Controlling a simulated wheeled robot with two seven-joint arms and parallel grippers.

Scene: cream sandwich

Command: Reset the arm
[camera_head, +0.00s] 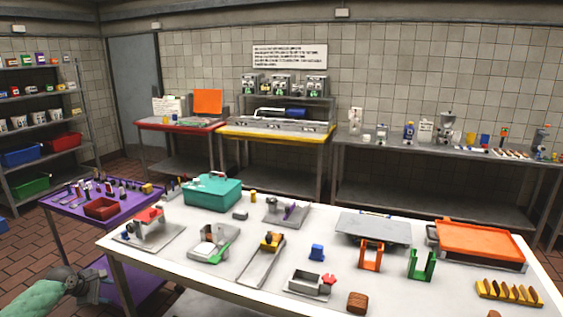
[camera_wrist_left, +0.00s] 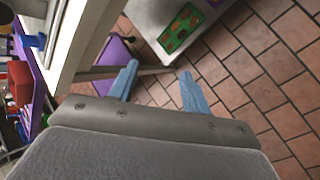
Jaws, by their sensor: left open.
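My left gripper (camera_head: 98,284) is at the lower left of the head view, at the end of a green-sleeved arm. It hangs beside the near left corner of the white table (camera_head: 128,252), apart from the table things. In the left wrist view its two blue fingers (camera_wrist_left: 157,82) stand apart with nothing between them, above the brick-tiled floor. My right gripper does not show in either view.
A purple cart (camera_head: 70,207) with a red tray (camera_head: 101,208) and small tools stands left of the table. The table holds a teal box (camera_head: 212,192), an orange tray (camera_head: 480,240) and several fixtures. Floor shows at the far left.

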